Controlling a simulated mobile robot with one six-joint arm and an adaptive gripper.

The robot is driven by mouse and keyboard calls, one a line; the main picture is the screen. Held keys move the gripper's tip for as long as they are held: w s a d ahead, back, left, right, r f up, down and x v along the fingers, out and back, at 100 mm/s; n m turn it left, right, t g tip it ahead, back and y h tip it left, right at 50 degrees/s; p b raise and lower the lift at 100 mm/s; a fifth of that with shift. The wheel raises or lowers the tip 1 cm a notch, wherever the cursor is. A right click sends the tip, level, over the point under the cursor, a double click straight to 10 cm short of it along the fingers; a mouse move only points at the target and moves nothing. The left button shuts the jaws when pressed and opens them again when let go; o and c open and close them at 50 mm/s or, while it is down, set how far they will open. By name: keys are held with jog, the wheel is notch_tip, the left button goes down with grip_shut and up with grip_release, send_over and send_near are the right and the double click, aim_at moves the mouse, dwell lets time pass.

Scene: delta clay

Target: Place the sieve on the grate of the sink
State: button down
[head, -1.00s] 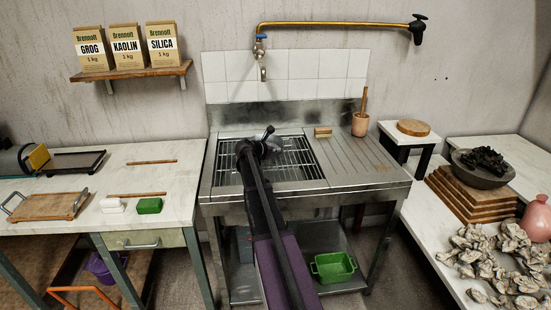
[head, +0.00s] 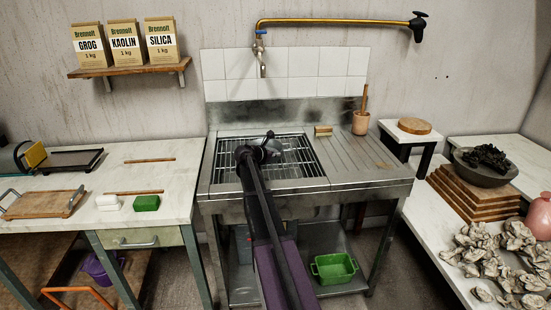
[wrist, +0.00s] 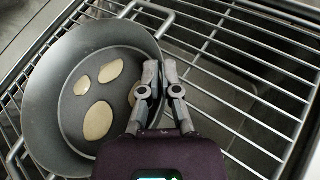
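The sieve (wrist: 60,75) is a round grey pan-like vessel with wire loops at its rim, in the left half of the wrist view. Several pale flat patches lie inside it. The wire grate (wrist: 240,60) of the sink is around and beneath it. I cannot tell whether the sieve touches the bars. My gripper (wrist: 160,68) is at the sieve's right rim, one finger inside and one outside, closed close together on it. In the head view the grate (head: 298,155) shows in the steel sink (head: 345,186); my arm largely hides the sieve there.
A small wooden block (head: 323,131) and a cup with a stick (head: 361,122) stand on the drainboard. A brass tap pipe (head: 335,22) runs above. A worktable (head: 85,218) is at left. A green basin (head: 334,268) is below the sink.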

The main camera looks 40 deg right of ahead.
jog(key=shift+f, duration=0.15)
jog(key=c, duration=0.8)
grip_release()
jog(key=shift+r, duration=0.2)
jog(key=shift+a+r, duration=0.1)
jog(key=shift+a, duration=0.05)
jog(key=p+v, duration=0.4)
jog(key=v, duration=0.6)
jog(key=shift+s+a+r, duration=0.1)
jog(key=shift+a, duration=0.15)
jog(key=shift+a+r+p, duration=0.15)
jog(key=shift+a+p, duration=0.15)
jog(key=shift+a, duration=0.3)
